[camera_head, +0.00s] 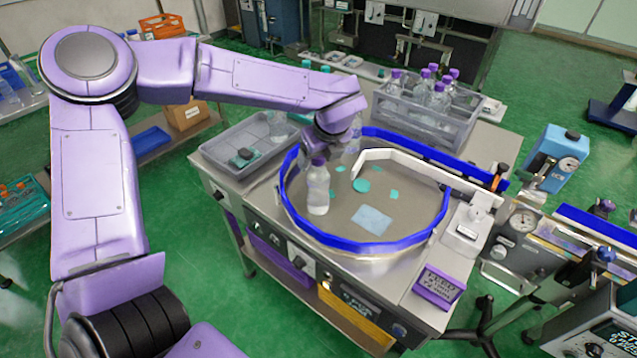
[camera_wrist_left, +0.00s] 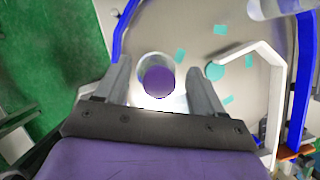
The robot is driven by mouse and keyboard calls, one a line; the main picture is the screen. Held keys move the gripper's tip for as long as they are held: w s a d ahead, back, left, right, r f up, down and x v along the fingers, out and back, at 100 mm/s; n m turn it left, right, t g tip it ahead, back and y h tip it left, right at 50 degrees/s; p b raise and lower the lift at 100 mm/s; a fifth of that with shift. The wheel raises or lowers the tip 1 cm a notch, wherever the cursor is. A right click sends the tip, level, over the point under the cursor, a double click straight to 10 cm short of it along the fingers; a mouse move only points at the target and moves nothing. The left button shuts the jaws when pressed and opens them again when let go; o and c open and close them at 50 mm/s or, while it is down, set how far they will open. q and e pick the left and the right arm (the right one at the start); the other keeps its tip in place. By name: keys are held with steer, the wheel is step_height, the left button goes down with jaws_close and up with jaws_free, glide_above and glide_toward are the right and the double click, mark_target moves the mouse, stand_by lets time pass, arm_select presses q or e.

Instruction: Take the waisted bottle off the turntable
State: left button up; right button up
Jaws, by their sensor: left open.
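A clear bottle with a purple cap (camera_head: 317,195) stands upright near the left side of the turntable (camera_head: 335,220), inside its blue rim; its sides seem to draw in a little. My left gripper (camera_head: 320,152) is open, pointing down just above and behind its cap. In the left wrist view the purple cap (camera_wrist_left: 158,81) lies between the two open fingers (camera_wrist_left: 159,74), with a gap on each side. A second clear bottle (camera_head: 352,142) stands behind the gripper, partly hidden; a clear body also shows at the wrist view's upper right (camera_wrist_left: 278,8). My right gripper is out of view.
A white bent guide (camera_head: 420,168) reaches over the turntable. Teal scraps and a pale blue sheet (camera_head: 371,219) lie on it. A grey crate of purple-capped bottles (camera_head: 425,125) stands behind, a grey tray (camera_head: 250,155) to the left. A purple sign block (camera_head: 438,287) sits at front right.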

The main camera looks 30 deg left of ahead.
arm_select(q)
steer(key=shift+a+f, duration=0.15)
steer(key=shift+f, duration=0.05)
jaws_close()
steer(key=shift+r, duration=0.1)
steer(key=shift+r, duration=0.1)
